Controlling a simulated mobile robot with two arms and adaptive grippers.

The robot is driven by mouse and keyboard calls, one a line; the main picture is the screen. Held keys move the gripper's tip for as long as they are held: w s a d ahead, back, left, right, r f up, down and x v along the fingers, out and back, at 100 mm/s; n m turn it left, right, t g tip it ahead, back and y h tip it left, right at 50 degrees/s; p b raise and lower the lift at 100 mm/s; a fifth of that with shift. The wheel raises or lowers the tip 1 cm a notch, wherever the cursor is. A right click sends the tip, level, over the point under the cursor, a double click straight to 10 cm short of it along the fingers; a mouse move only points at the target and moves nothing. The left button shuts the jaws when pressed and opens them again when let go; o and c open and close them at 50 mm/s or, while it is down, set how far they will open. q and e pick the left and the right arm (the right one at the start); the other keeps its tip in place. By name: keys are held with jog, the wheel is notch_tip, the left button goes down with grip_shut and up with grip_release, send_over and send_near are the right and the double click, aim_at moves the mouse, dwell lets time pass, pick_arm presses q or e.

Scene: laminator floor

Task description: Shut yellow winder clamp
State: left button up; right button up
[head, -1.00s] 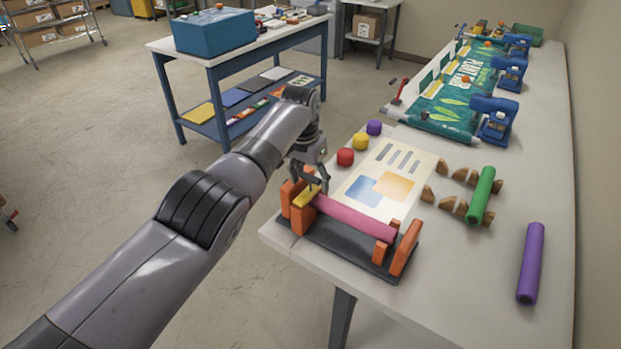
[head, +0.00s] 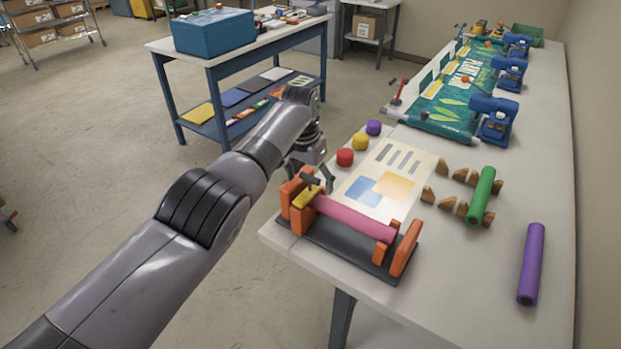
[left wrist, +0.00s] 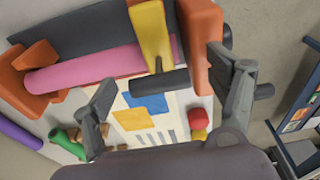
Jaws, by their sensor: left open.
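The winder (head: 340,247) has a dark base, orange uprights and a pink roll (head: 352,216) across it. The yellow clamp (head: 305,198) is at its left end. In the left wrist view the clamp (left wrist: 150,32) crosses over the roll's end beside an orange upright, with a dark bar (left wrist: 158,81) at its tip. I cannot tell whether it is fully down. My left gripper (head: 310,178) is open above the clamp. In the left wrist view its fingers (left wrist: 160,72) stand spread on either side of the dark bar, apart from it. My right gripper is out of view.
A printed sheet (head: 392,182) lies behind the winder, with red (head: 345,157), yellow (head: 361,142) and purple (head: 374,128) pieces beside it. A green roll (head: 481,196) on brown supports and a purple roll (head: 530,264) are to the right. Blue clamps (head: 494,120) stand farther back.

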aim_at(306, 195)
pick_arm(q)
jog(key=shift+r, duration=0.7)
notch_tip(306, 195, up, 10)
jog(key=s+a, duration=0.1)
jog(key=shift+s+r, duration=0.25)
jog(key=shift+s, duration=0.05)
jog(key=shift+a, duration=0.1)
